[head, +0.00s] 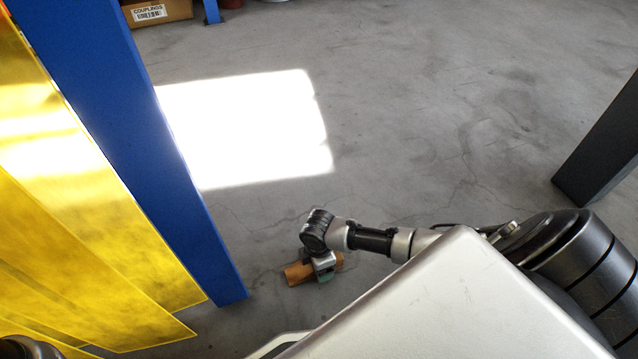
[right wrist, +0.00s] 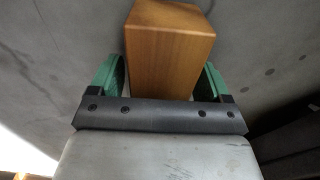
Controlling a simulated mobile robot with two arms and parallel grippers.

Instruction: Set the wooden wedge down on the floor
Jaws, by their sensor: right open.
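The wooden wedge (head: 298,273) is an orange-brown block that appears to lie on the grey concrete floor (head: 420,130), near the foot of the blue post. My right gripper (head: 324,272) is over it from above and hides its middle. In the right wrist view the wedge (right wrist: 170,50) stands between the two green finger pads of my right gripper (right wrist: 158,82). The jaws are open around it, with a pad close to each side. The wedge's underside is hidden. My left gripper is not in view.
A blue post (head: 130,110) and yellow translucent strips (head: 80,220) stand at the left. A dark post (head: 603,160) stands at the right. A cardboard box (head: 155,12) is at the far top left. The floor beyond the wedge is clear, with a bright sunlit patch.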

